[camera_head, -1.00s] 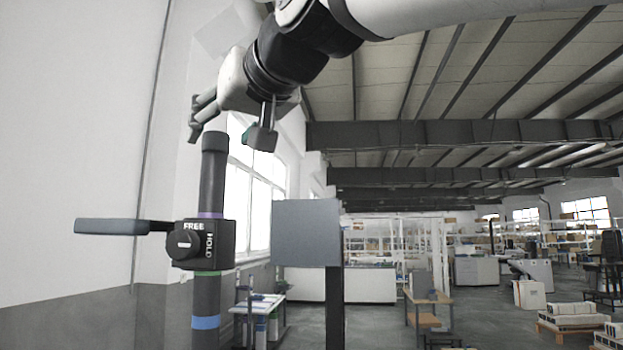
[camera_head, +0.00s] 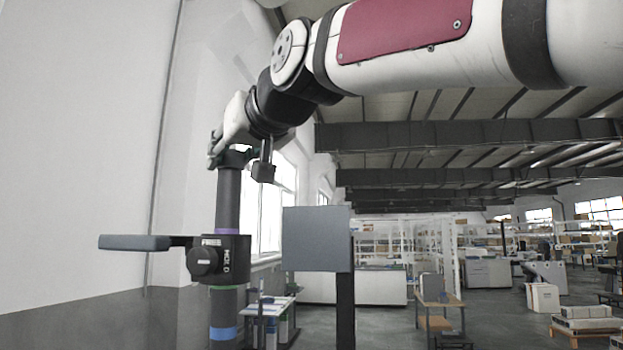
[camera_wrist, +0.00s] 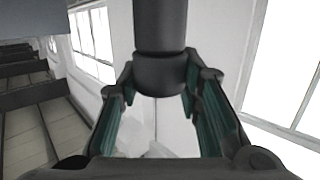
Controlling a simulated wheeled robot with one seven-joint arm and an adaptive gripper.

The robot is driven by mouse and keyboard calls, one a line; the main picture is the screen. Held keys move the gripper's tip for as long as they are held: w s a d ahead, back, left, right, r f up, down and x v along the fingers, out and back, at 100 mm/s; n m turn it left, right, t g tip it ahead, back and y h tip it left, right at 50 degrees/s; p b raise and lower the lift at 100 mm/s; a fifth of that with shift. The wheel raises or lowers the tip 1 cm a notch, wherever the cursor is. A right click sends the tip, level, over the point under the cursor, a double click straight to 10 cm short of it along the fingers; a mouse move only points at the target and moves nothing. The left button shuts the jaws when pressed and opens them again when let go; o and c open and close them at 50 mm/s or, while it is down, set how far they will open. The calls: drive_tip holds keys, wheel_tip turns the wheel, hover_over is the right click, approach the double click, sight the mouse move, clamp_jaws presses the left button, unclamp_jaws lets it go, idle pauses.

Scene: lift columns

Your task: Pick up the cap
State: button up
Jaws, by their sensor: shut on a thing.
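A dark upright column (camera_head: 227,200) stands left of centre in the head view. My gripper (camera_head: 235,157) is at its top end, with the fingers around it. In the wrist view my gripper (camera_wrist: 163,76) has its green-lined fingers closed on either side of a wider dark rounded end, which looks like the cap (camera_wrist: 160,76). The dark shaft (camera_wrist: 160,25) runs on beyond it. The fingers partly hide the cap in the head view, and I cannot tell whether it is separate from the column. Lower down, the column carries a black clamp block with a knob (camera_head: 205,260).
A flat grey arm or handle (camera_head: 135,242) sticks out left from the clamp block. A grey square panel on a post (camera_head: 316,238) stands right of the column. A plain wall is on the left; benches and shelves are far behind.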

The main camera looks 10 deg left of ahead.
drive_tip(key=shift+r, duration=1.1)
drive_tip(key=shift+s+r, duration=0.15)
drive_tip(key=shift+r, duration=0.65)
drive_tip(key=s+a, duration=0.2)
drive_tip(key=s, duration=0.5)
drive_tip(key=s+a+r+p, duration=0.1)
drive_tip(key=s+a, duration=0.2)
drive_tip(key=s, duration=0.4)
drive_tip(key=shift+s+a+r, duration=0.2)
drive_tip(key=shift+s+a, duration=0.1)
drive_tip(key=shift+s, duration=0.05)
drive_tip(key=shift+r+p, duration=0.65)
drive_tip(key=shift+p, duration=0.1)
drive_tip(key=shift+r+p, duration=0.5)
drive_tip(key=shift+r, duration=0.05)
drive_tip(key=shift+r+p, duration=0.45)
drive_tip(key=shift+p, duration=0.05)
drive_tip(key=shift+r+p, duration=0.45)
